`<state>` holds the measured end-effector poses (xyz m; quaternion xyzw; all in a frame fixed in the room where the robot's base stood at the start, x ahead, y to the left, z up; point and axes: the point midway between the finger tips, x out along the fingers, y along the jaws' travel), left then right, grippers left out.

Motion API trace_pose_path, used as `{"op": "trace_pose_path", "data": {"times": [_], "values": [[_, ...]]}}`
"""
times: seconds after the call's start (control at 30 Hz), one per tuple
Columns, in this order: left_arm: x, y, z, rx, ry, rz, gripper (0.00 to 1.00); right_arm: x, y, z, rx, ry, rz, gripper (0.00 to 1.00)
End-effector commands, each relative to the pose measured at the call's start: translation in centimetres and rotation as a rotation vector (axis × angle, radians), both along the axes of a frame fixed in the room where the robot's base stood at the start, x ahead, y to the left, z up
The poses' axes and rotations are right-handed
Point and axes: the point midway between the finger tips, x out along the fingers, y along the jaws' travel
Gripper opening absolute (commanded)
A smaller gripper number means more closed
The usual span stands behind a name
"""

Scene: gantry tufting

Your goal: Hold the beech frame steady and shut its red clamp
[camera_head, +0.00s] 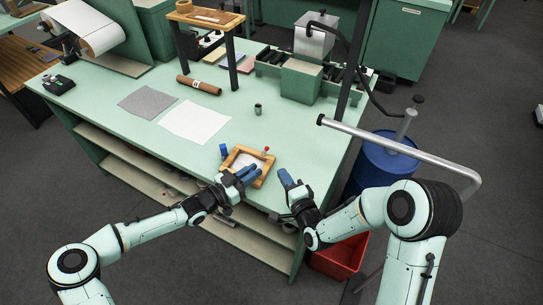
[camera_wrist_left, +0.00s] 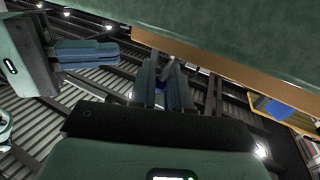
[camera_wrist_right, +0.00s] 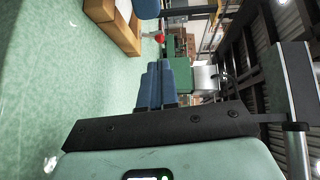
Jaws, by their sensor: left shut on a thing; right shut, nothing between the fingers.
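The beech frame (camera_head: 268,168) lies near the front edge of the green bench, with a pale sheet inside it. Its red clamp knob (camera_head: 267,149) stands up at the far right corner; it also shows in the right wrist view (camera_wrist_right: 160,38). My left gripper (camera_head: 247,174) is shut on the near side of the frame; its fingers hide part of that rail. In the left wrist view its blue fingers (camera_wrist_left: 160,82) are close together, the grip itself unclear. My right gripper (camera_head: 286,178) is shut and empty, right of the frame and apart from it.
A small blue object (camera_head: 223,152) stands at the frame's left. A white sheet (camera_head: 195,121), a grey sheet (camera_head: 148,102), a brown roll (camera_head: 199,85) and a dark cup (camera_head: 258,109) lie farther back. A grey bent tube (camera_head: 400,150) passes right of the bench, above a blue drum (camera_head: 380,165).

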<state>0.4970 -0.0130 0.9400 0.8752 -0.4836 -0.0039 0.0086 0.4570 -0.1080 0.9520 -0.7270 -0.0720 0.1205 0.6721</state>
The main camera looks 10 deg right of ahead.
Motion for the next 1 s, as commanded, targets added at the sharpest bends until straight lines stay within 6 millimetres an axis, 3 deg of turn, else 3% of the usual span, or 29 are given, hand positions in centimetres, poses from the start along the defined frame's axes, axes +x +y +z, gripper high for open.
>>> {"op": "trace_pose_path", "data": {"times": [0.2, 0.4, 0.6, 1.0], "values": [[-0.1, 0.0, -0.4, 0.005, 0.009, 0.0, 0.0, 4.7, 1.4, -0.4, 0.0, -0.002, 0.002, 0.0], [-0.1, 0.0, -0.5, 0.006, 0.01, 0.0, 0.0, 7.7, 2.2, -0.7, -0.001, -0.001, 0.001, 0.0], [-0.1, 0.0, -0.5, 0.006, 0.01, 0.0, 0.0, 9.1, 2.6, -0.8, 0.0, -0.001, 0.001, 0.0], [-0.1, 0.0, -0.5, 0.006, 0.011, -0.001, 0.0, 9.2, 2.6, -0.8, -0.001, 0.001, 0.001, 0.0]]}}
